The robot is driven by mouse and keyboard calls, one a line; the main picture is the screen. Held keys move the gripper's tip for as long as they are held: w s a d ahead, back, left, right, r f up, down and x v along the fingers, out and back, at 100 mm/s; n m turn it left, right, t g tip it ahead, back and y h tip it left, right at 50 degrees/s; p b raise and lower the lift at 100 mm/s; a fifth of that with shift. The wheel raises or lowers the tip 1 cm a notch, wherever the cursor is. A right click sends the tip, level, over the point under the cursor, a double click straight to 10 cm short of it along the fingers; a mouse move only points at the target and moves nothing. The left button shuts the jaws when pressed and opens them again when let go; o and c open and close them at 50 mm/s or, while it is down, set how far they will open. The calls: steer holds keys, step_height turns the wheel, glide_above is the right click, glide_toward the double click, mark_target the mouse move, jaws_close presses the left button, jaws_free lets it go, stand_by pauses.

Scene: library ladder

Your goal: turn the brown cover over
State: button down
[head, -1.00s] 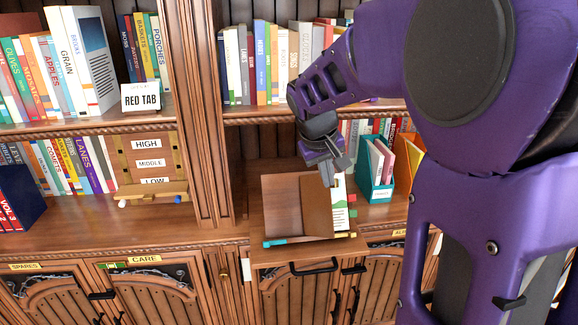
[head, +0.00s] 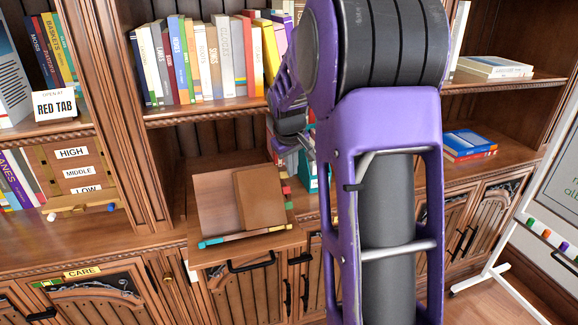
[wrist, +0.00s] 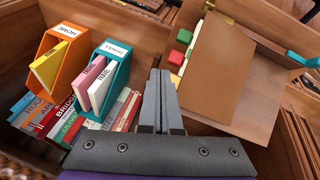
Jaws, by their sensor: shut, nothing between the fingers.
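The brown cover (head: 260,198) lies over the right part of a wooden book stand (head: 217,205). In the wrist view the cover (wrist: 215,72) shows as a plain brown panel. Small coloured tabs (head: 286,190) stick out past its right edge; the page under it is hidden. My gripper (head: 311,156) is to the right of the cover and apart from it, partly behind my own arm. In the wrist view its fingers (wrist: 160,78) are together and empty, between the cover and a teal holder.
The teal holder (wrist: 103,85) and an orange holder (wrist: 50,78) with booklets stand beside the stand, near a row of books (wrist: 75,122). A cyan piece (head: 212,242) lies at the stand's front lip. Blue and red books (head: 468,146) lie on the counter at right.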

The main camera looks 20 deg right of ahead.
steer(key=shift+w+d+f, duration=0.35)
steer(key=shift+w+f, duration=0.1)
steer(key=shift+w, duration=0.15)
steer(key=shift+w+d+f, duration=0.3)
steer(key=shift+w+f, duration=0.15)
steer(key=shift+w, duration=0.1)
steer(key=shift+w+d+f, duration=0.1)
steer(key=shift+w, duration=0.05)
